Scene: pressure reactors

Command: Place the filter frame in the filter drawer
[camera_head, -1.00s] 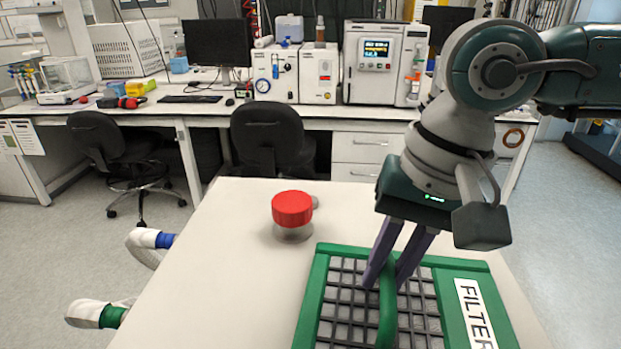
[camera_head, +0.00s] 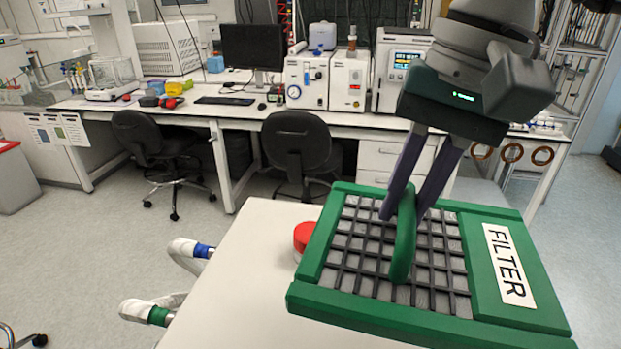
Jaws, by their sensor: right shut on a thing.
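The filter frame (camera_head: 345,302) is a green rectangular frame with a dark grid, a white "FILTER" label and a green handle bar (camera_head: 403,240) across its middle. My right gripper (camera_head: 403,210) is shut on the handle from above. The frame hangs raised above the white table, tilted in the view. My left gripper is not in view. No filter drawer can be made out in this view.
The white table (camera_head: 235,270) lies under the frame, with a red knob (camera_head: 303,236) partly hidden behind the frame's left edge. Hoses with blue and green bands (camera_head: 190,250) stick out left of the table. Chairs (camera_head: 296,145) and a lab bench stand behind.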

